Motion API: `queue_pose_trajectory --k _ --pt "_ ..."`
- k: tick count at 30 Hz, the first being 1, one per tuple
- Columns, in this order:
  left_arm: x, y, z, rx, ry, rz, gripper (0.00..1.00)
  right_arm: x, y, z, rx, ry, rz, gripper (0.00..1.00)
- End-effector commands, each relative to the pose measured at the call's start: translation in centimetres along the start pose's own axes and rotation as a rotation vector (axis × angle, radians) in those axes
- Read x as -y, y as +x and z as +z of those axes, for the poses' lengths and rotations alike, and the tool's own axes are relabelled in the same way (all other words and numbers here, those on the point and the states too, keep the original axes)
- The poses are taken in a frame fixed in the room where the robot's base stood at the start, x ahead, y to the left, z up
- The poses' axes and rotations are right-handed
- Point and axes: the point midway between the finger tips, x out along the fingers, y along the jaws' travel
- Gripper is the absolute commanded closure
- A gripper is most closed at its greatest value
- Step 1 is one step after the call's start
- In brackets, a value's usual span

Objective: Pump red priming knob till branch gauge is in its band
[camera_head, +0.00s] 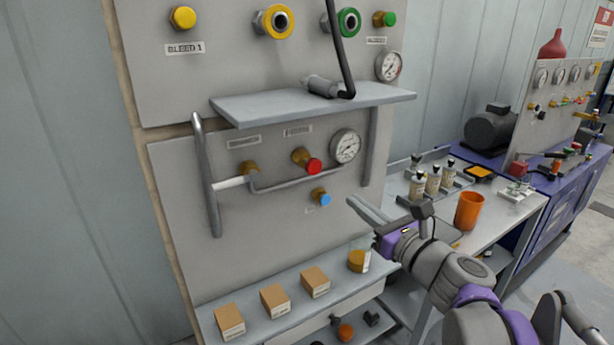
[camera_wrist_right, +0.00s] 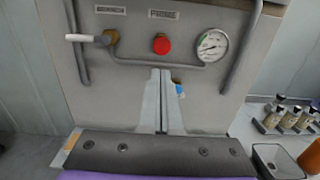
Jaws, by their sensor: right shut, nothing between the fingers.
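The red priming knob (camera_head: 313,166) sits on a brass fitting on the lower grey panel, and it also shows in the right wrist view (camera_wrist_right: 161,45). The branch gauge (camera_head: 346,146), round with a white face, is just right of the knob; it shows too in the wrist view (camera_wrist_right: 212,45). Its needle and band are too small to read for certain. My right gripper (camera_head: 352,203) is in front of the panel, below and right of the knob, apart from it. Its fingers (camera_wrist_right: 164,76) are shut and empty, pointing at the panel below the knob. My left gripper is not in view.
A grey shelf (camera_head: 240,106) juts out above the knob. A bent pipe (camera_head: 290,186) runs below the knob, with upright rails either side. A blue knob (camera_head: 323,199) is lower down. Small boxes (camera_head: 315,281) and a jar (camera_head: 359,262) stand on the lower shelf.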

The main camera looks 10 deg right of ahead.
Motion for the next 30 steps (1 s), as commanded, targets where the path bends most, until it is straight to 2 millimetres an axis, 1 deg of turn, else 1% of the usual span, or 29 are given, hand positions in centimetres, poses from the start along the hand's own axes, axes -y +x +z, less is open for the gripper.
queue_pose_trajectory --k 1,6,17,20,23,30 --pt "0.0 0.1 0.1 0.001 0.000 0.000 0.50 0.4 -0.5 -0.2 0.005 -0.001 -0.007 1.00" --pt "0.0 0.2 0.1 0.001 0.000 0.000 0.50 0.7 -1.0 -0.2 0.015 -0.003 -0.010 1.00" --pt "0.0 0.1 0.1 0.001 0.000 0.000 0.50 0.7 -0.8 -0.2 0.016 -0.002 -0.009 1.00" --pt "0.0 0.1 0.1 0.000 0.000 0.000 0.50 0.7 -0.1 -0.1 0.016 -0.001 -0.008 1.00" --pt "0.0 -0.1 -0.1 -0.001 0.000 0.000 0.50 0.6 1.5 -0.1 0.017 -0.001 -0.006 1.00" --pt "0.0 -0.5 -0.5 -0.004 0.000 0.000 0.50 0.7 6.7 0.0 0.017 -0.002 -0.006 1.00"
